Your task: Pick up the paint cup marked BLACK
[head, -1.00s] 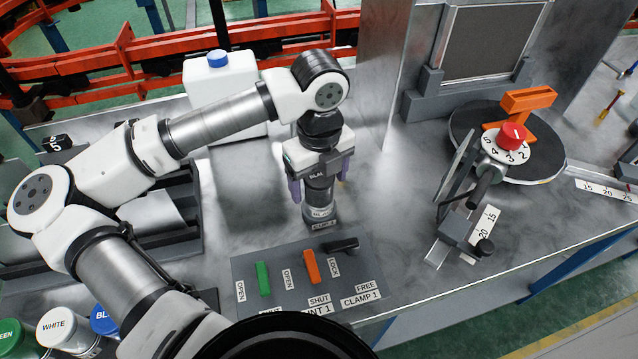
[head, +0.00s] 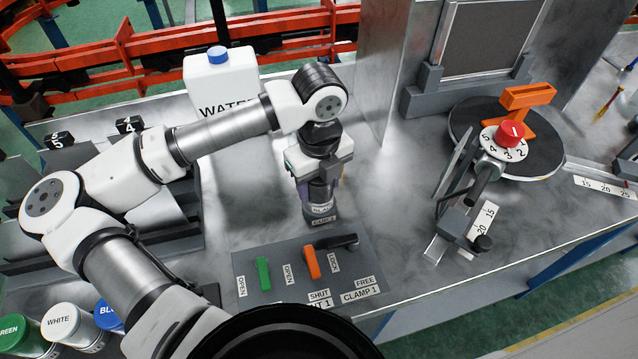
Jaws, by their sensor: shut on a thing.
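The dark paint cup (head: 320,207) stands upright at the middle of the metal bench, its white label partly legible as "BLA". The cup's top is mostly hidden by the gripper. I cannot tell any gap between cup and base.
A control panel (head: 245,258) with green, orange and black levers lies just in front. A white water container (head: 222,85) stands behind. A turntable (head: 545,160) with a red-knobbed dial is at right.

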